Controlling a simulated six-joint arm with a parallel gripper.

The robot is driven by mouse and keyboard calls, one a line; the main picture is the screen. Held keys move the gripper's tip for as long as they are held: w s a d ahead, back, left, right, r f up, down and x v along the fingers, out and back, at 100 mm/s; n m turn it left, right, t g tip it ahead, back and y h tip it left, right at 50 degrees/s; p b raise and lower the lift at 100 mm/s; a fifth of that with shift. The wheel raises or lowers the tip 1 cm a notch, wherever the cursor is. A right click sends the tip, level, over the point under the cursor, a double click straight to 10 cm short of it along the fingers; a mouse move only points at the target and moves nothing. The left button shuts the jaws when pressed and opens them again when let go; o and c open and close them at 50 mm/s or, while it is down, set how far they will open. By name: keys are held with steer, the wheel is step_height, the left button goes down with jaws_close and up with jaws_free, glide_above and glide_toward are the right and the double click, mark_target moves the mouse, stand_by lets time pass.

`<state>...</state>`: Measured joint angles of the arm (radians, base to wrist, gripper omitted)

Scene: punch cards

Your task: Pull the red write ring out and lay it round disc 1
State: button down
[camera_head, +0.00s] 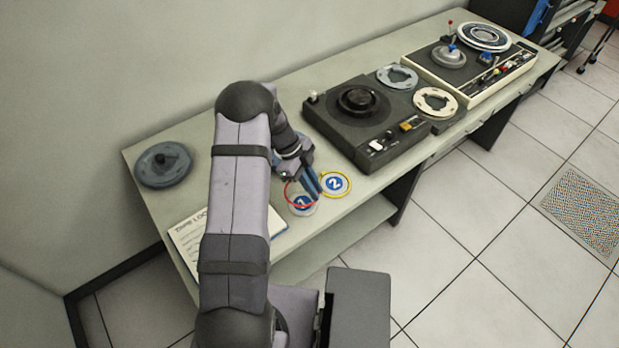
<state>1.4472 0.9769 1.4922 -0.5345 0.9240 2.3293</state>
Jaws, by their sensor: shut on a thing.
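Disc 1 (303,202) is a blue disc with a white "1" near the table's front edge. Disc 2 (335,184) is just right of it, with a yellow ring round it. The red write ring (287,199) shows as a thin red loop over the left and near part of disc 1. My gripper (315,190) is shut on the red ring, with its blue-grey fingers between the two discs. The fingers hide the ring's right side. I cannot tell whether the ring touches the table or hangs just above it.
The light green table (240,190) carries a dark tape deck (355,120), a cream-edged deck (470,70) and loose reels at the right. A grey reel (163,165) lies at the left. A printed sheet (190,238) lies partly behind my arm.

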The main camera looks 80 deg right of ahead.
steer(key=shift+f, duration=0.15)
steer(key=shift+f+b, duration=1)
steer(key=shift+f, duration=1.35)
steer(key=shift+b, duration=1.2)
steer(key=shift+f+b, duration=1.05)
steer(key=shift+b, duration=0.75)
stand_by(1.4)
steer(key=c, duration=1.7)
jaws_free()
steer(key=shift+c, duration=1.1)
steer(key=shift+r, duration=0.15)
